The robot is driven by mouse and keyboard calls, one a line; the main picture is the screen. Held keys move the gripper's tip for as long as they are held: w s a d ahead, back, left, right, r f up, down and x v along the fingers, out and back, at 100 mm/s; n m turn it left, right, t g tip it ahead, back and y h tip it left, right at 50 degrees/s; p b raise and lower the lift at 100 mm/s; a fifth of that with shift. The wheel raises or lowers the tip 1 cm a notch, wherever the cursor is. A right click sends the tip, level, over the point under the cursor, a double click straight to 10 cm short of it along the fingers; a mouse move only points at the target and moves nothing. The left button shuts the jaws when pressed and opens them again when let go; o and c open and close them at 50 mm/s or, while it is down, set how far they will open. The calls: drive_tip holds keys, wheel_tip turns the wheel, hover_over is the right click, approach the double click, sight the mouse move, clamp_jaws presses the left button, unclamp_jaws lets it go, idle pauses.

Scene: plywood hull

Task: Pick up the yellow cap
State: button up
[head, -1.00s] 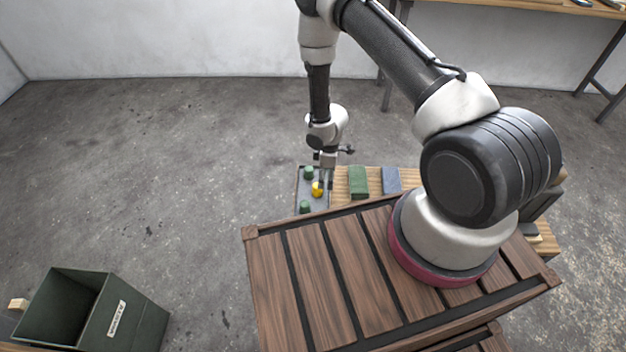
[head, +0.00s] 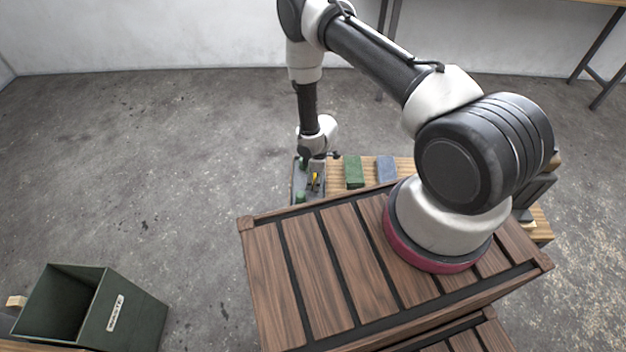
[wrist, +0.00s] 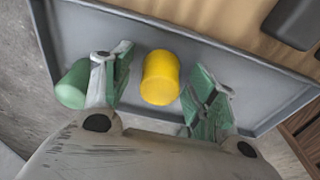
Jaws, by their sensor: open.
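The yellow cap (wrist: 160,78) stands on a grey tray (wrist: 215,58) in the wrist view. My gripper (wrist: 160,92) is open, with one green-padded finger on each side of the cap and a gap to both.
A green cap (wrist: 73,86) stands just left of my left finger in the wrist view. Green (head: 354,171) and blue (head: 386,168) blocks lie to the right. A waste bin (head: 130,318) stands at lower left.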

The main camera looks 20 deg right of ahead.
drive_tip(key=c, duration=0.9)
drive_tip(key=shift+c, duration=0.2)
drive_tip(key=shift+r, duration=0.2)
